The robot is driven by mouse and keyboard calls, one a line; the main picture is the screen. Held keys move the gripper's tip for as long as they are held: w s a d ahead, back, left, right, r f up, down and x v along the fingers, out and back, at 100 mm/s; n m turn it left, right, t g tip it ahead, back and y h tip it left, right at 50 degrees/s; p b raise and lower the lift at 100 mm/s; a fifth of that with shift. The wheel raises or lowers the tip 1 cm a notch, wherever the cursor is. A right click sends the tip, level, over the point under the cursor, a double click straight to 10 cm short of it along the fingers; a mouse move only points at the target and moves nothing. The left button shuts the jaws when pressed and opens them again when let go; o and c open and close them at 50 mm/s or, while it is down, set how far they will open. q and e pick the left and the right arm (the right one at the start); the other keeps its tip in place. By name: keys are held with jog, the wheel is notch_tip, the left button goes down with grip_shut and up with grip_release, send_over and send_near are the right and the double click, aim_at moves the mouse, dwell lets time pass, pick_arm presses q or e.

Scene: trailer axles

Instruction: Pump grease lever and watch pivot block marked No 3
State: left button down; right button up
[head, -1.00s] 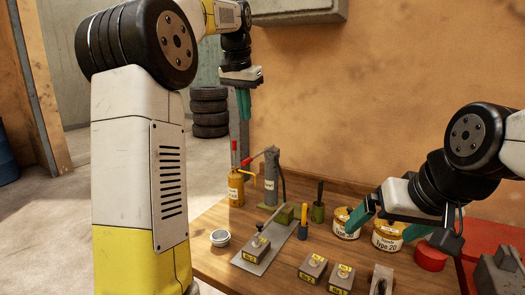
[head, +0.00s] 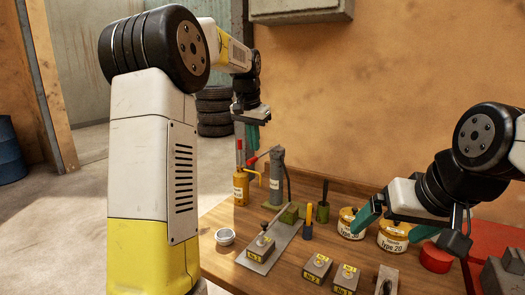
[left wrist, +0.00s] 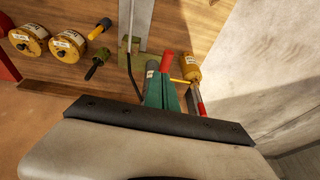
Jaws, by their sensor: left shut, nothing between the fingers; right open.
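The grease pump (head: 277,175) is a grey upright cylinder at the back of the bench, with a red-handled lever (head: 252,160) pointing left. The red handle also shows in the left wrist view (left wrist: 167,61), close to my fingertips. My left gripper (head: 252,145) is shut and empty, above the lever; I cannot tell whether it touches it. A tagged pivot block (head: 261,246) sits on a metal plate (head: 277,240). Two more tagged blocks, one (head: 317,266) and another (head: 345,278), stand to its right. Their numbers are too small to read surely. My right gripper (head: 394,224) is open by the grease tins.
A yellow oil can (head: 241,187) stands just left of the pump. Two yellow tins (head: 350,224) and a red round piece (head: 435,257) are at right. A small pale cup (head: 225,236) is at the left bench edge. Tyres (head: 214,110) stand behind.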

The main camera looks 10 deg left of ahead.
pick_arm(q)
jog(key=shift+a+f, duration=0.15)
jog(key=shift+f, duration=0.55)
jog(key=shift+a+f, duration=0.15)
jog(key=shift+f, duration=0.5)
